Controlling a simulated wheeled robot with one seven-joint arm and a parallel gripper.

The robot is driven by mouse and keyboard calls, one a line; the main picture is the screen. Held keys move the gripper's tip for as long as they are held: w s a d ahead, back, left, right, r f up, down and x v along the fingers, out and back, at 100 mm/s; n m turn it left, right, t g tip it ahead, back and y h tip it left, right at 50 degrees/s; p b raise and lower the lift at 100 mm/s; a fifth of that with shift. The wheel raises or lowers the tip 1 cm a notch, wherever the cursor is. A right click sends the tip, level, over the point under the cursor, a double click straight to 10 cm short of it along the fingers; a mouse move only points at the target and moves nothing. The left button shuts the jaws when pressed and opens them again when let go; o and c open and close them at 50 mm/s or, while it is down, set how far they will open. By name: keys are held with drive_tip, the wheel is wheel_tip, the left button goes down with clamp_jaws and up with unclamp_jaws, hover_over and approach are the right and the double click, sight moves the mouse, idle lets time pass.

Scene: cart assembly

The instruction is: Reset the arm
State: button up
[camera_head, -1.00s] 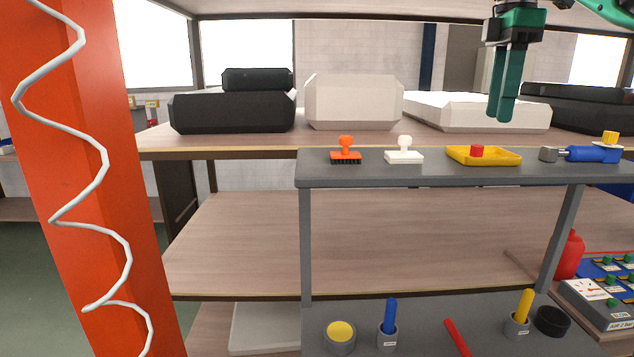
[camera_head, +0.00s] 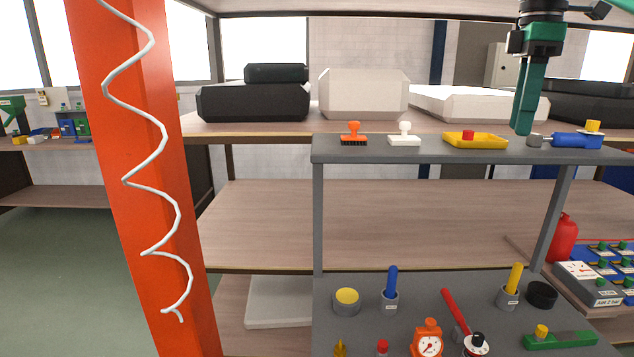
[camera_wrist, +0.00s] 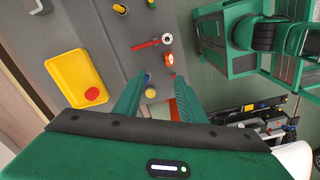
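My green gripper (camera_head: 521,128) hangs fingers-down at the upper right of the head view, in front of or above the grey cart's top shelf (camera_head: 425,152). In the wrist view its two fingers (camera_wrist: 160,90) stand apart with nothing held between them. The yellow tray with a red piece (camera_head: 475,143) and the blue tool with a grey head (camera_head: 575,140) lie on the top shelf near the fingers in the picture. The yellow tray also shows left of the fingers in the wrist view (camera_wrist: 66,72).
An orange stamp (camera_head: 354,136) and a white stamp (camera_head: 404,136) stand on the top shelf. The lower shelf holds a blue-handled cup (camera_head: 390,297), a red-handled tool (camera_head: 454,308) and an orange gauge (camera_head: 427,342). An orange post (camera_head: 140,180) stands left. Open floor (camera_head: 60,270) lies beyond it.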

drive_tip(key=s+d+f+m, duration=0.2)
drive_tip(key=s+f+m, duration=0.7)
drive_tip(key=s+f, duration=0.5)
drive_tip(key=s+d+f+m, duration=0.2)
drive_tip(key=s+f+m, duration=0.8)
drive_tip(key=f, duration=1.1)
drive_tip(key=s, duration=0.4)
drive_tip(key=shift+d, duration=0.25)
drive_tip(key=shift+w+f, duration=0.2)
drive_tip(key=shift+w, duration=0.4)
